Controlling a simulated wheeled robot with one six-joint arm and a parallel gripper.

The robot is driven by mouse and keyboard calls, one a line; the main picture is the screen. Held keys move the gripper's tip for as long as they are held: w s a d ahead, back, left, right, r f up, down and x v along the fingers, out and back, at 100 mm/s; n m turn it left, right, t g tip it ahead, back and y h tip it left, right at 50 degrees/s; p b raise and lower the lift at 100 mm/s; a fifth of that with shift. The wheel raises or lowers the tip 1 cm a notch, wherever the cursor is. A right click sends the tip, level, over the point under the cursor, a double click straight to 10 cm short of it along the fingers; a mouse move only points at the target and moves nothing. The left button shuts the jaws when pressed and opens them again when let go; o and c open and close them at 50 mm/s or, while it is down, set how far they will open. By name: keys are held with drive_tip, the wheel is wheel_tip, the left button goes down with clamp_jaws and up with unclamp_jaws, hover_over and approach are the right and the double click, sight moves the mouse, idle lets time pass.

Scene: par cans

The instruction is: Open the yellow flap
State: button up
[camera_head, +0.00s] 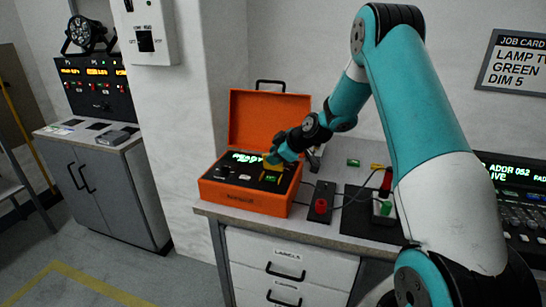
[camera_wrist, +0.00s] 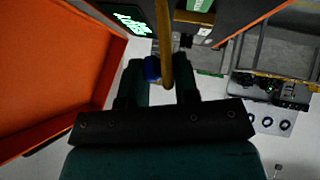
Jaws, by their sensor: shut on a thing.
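The yellow flap (camera_head: 274,167) is in the open orange case (camera_head: 245,200), at the right of its dark panel. In the wrist view the flap (camera_wrist: 166,45) is a narrow yellow strip seen edge-on, reaching down between my fingers. My gripper (camera_head: 275,159) is over the panel, at the flap. In the wrist view the fingers of my gripper (camera_wrist: 162,78) stand on both sides of the strip, shut on it. A small blue part (camera_wrist: 152,68) shows beside the strip. My gripper partly hides the flap, and its exact angle is unclear.
The case's orange lid (camera_head: 268,118) stands up behind the panel. A lit green display (camera_head: 248,157) is left of the flap. A red plug-like part (camera_head: 320,206) and cables lie on the bench right of the case. Drawers (camera_head: 290,268) are below.

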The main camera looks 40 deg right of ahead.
drive_tip(key=shift+w+d+r+m+g+y+p, duration=0.1)
drive_tip(key=shift+w+d+m+g+y+p, duration=0.15)
drive_tip(key=shift+d+g+y, duration=0.15)
drive_tip(key=shift+w+d+r+m+g+y+p, duration=0.1)
drive_tip(key=shift+w+d+m+g+y, duration=0.15)
drive_tip(key=shift+d, duration=0.2)
drive_tip(key=shift+w+d+f+m+g+y+p, duration=0.4)
drive_tip(key=shift+d+m+g+y, duration=0.15)
drive_tip(key=shift+y, duration=0.2)
drive_tip(key=o, duration=0.7)
drive_tip(key=shift+o, duration=0.2)
drive_tip(key=shift+a, duration=0.1)
drive_tip(key=b+v, duration=0.1)
drive_tip(key=v, duration=1.6)
drive_tip(key=shift+d+b, duration=0.25)
drive_tip(key=shift+b, duration=0.15)
drive_tip(key=shift+r, duration=0.1)
